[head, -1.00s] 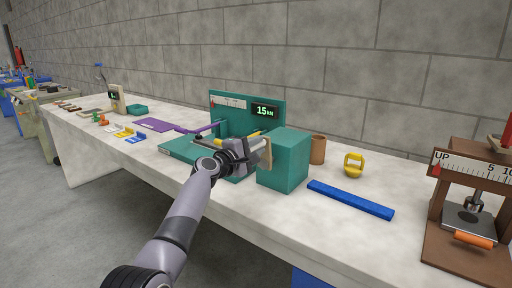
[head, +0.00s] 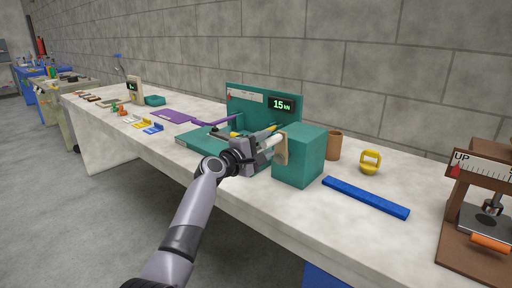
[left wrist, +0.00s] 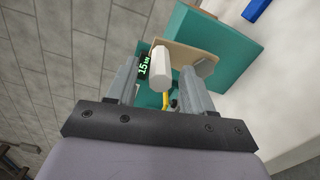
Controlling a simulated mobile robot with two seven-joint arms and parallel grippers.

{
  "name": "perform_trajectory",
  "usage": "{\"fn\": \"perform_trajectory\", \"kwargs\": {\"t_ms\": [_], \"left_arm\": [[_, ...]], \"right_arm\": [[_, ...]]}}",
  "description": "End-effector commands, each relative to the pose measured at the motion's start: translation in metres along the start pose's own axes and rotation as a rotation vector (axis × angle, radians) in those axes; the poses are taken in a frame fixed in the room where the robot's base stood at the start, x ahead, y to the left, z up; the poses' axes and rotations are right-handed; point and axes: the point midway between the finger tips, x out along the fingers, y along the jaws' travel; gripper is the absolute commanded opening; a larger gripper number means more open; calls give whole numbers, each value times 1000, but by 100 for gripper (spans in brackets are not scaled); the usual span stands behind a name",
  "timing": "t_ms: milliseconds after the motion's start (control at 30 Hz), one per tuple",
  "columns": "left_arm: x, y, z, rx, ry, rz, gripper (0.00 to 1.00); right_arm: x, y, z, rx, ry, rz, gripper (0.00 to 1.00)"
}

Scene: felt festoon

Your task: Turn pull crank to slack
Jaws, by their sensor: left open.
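The pull crank is a tan plate (head: 282,150) with a pale handle (head: 268,143), on the left face of a teal block (head: 305,158). The machine's teal back panel carries a display (head: 282,105) reading 15 kN and a white scale with a red pointer at its left end. My left gripper (head: 263,148) is at the crank. In the left wrist view the pale handle (left wrist: 160,70) stands between the open fingers (left wrist: 160,88), with the tan plate (left wrist: 185,57) beyond. Contact with the fingers cannot be told. My right gripper is not in view.
A blue bar (head: 364,196), a yellow ring-shaped object (head: 370,162) and a brown cup (head: 333,145) lie right of the block. A brown press (head: 480,225) stands at the far right. A purple piece (head: 165,116) and small parts lie left. The bench front is clear.

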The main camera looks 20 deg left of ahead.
Motion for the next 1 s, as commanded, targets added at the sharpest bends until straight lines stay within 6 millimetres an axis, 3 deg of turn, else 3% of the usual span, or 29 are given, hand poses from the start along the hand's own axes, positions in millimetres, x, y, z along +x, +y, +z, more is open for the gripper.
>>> {"fn": "perform_trajectory", "kwargs": {"t_ms": [400,1000], "left_arm": [[-34,0,0,0,0,0,52],[-38,-3,0,6,3,-5,52]], "right_arm": [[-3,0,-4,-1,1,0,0],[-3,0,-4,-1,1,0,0]]}}
